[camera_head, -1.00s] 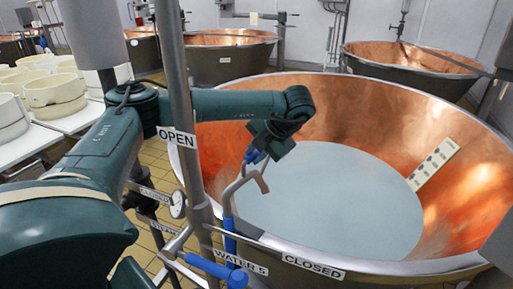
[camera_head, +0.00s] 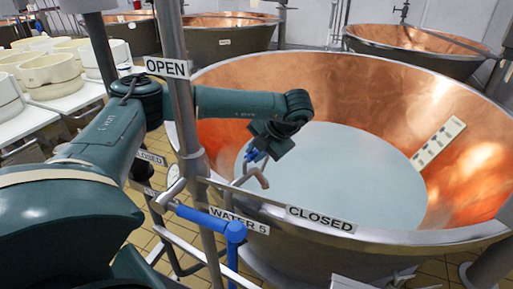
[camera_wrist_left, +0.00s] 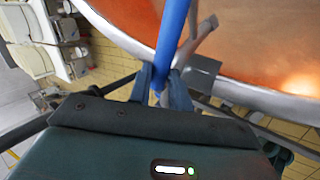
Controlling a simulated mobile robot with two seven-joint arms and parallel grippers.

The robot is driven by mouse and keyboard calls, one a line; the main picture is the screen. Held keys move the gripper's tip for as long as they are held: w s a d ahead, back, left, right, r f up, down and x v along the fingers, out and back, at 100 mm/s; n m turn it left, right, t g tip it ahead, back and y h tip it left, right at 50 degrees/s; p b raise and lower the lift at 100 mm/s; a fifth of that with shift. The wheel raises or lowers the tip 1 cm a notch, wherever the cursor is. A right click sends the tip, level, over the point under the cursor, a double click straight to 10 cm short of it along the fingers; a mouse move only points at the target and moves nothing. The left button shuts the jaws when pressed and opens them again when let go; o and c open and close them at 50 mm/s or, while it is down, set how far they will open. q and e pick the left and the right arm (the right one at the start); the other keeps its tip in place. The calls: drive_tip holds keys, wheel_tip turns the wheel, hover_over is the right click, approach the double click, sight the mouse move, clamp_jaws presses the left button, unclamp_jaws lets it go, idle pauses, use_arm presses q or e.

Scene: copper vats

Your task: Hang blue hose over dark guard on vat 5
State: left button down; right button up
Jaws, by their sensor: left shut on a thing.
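Vat 5 (camera_head: 330,247) is the large copper-lined vat in front, with pale liquid inside; its copper wall also shows in the left wrist view (camera_wrist_left: 250,40). My left gripper (camera_head: 253,158) is over the near left part of the vat, shut on the blue hose, of which only a small blue bit shows there. In the left wrist view the blue hose (camera_wrist_left: 172,35) runs up from between my fingertips (camera_wrist_left: 160,88). A dark grey block (camera_wrist_left: 200,75) sits at the vat rim just right of the fingers; I cannot tell whether it belongs to the dark guard.
A steel post (camera_head: 183,110) with an OPEN label stands before my left arm. A blue-sleeved pipe (camera_head: 205,217) and a rail with WATER 5 and CLOSED labels (camera_head: 320,218) cross the vat's near side. White moulds (camera_head: 55,80) stand on tables at left. More vats (camera_head: 420,60) stand behind.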

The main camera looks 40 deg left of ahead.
sight(255, 169)
use_arm(q)
wheel_tip(255, 169, down, 4)
drive_tip(key=shift+r+b, duration=0.15)
drive_tip(key=shift+b, duration=0.85)
drive_tip(key=shift+f, duration=0.35)
drive_tip(key=shift+f+b, duration=0.1)
drive_tip(key=shift+b, duration=0.2)
use_arm(e)
drive_tip(key=shift+w+a+f+m+t, duration=0.2)
drive_tip(key=shift+w+f+m+t, duration=0.15)
drive_tip(key=shift+f, duration=0.2)
use_arm(q)
drive_tip(key=shift+f, duration=0.3)
use_arm(e)
drive_tip(key=shift+s+f, duration=0.25)
drive_tip(key=shift+f, duration=0.2)
